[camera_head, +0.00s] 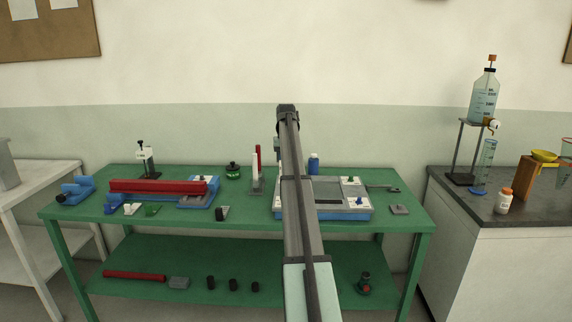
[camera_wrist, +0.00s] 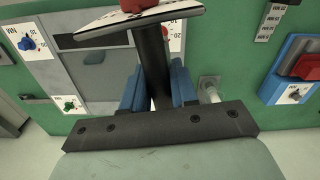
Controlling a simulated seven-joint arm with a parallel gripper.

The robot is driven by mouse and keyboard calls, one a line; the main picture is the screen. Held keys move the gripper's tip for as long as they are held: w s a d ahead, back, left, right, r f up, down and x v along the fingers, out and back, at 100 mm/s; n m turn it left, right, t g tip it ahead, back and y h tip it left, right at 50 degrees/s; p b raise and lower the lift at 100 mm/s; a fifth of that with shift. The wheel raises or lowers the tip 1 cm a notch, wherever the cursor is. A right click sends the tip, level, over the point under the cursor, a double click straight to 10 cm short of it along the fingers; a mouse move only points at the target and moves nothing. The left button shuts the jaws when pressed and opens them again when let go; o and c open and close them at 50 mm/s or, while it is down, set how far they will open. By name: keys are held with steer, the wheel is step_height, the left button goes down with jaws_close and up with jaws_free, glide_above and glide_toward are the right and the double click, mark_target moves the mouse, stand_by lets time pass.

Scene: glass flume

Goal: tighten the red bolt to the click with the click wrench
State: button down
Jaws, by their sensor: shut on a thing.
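In the wrist view my gripper (camera_wrist: 157,90) is shut on a dark shaft (camera_wrist: 152,62), with one blue finger on each side. A pale tilted plate with a red piece on it sits at the shaft's far end, cut off by the top edge. I take this to be the click wrench, but its shape is not clear. A red knob-like piece (camera_wrist: 165,34) shows on a marked white card just behind the shaft; I cannot tell whether it is the red bolt. In the head view my arm hides the gripper and the held thing.
A blue-grey panel unit (camera_head: 335,212) with marked cards and coloured knobs stands under my arm on the green table (camera_head: 245,208). A long red bar (camera_head: 155,187) lies at left by another blue unit (camera_head: 196,200). A grey tool (camera_head: 385,188) lies at right. A bottle stand occupies the right counter.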

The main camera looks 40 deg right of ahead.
steer(key=shift+f, duration=0.15)
steer(key=shift+f, duration=1.75)
steer(key=shift+f, duration=1.25)
stand_by(0.4)
steer(key=shift+m, duration=1.1)
steer(key=shift+m, duration=1.1)
steer(key=shift+a+m, duration=0.1)
steer(key=shift+m, duration=0.2)
